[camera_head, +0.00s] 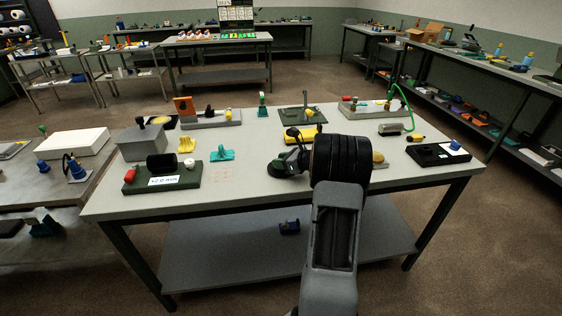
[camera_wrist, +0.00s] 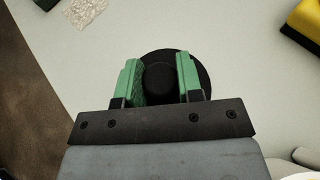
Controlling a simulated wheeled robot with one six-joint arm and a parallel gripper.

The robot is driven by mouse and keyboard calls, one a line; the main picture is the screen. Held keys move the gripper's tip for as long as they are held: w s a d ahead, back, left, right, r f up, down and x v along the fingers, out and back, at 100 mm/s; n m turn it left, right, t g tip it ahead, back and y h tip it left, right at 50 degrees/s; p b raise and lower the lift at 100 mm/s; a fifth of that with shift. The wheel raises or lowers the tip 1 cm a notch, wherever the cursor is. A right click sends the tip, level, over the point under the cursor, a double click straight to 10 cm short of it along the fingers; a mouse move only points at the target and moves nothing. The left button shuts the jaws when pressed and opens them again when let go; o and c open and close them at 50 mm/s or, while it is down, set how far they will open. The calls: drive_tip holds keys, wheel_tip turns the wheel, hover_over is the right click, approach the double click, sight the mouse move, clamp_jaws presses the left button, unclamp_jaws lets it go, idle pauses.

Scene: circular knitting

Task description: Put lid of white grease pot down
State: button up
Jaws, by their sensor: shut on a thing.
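My gripper (camera_wrist: 159,78) has green fingers and is shut on the knob of a dark round lid (camera_wrist: 199,65). The lid lies flat, seen from above, over the grey table top. I cannot tell whether it touches the surface. In the head view my gripper (camera_head: 297,152) is low over the front middle of the table, with the lid (camera_head: 284,168) partly hidden by it. A white rounded thing (camera_wrist: 307,154) is cut off at the lower right of the wrist view. It may be the white grease pot, but I cannot tell.
A yellow block (camera_wrist: 307,22) is at the upper right of the wrist view. A speckled patch (camera_wrist: 87,11) lies at the upper left. A dark green base (camera_head: 150,181) with a label stands on the left of the table (camera_head: 250,185).

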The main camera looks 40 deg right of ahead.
drive_tip(key=shift+f, duration=0.2)
drive_tip(key=o, duration=0.9)
drive_tip(key=shift+r, duration=0.1)
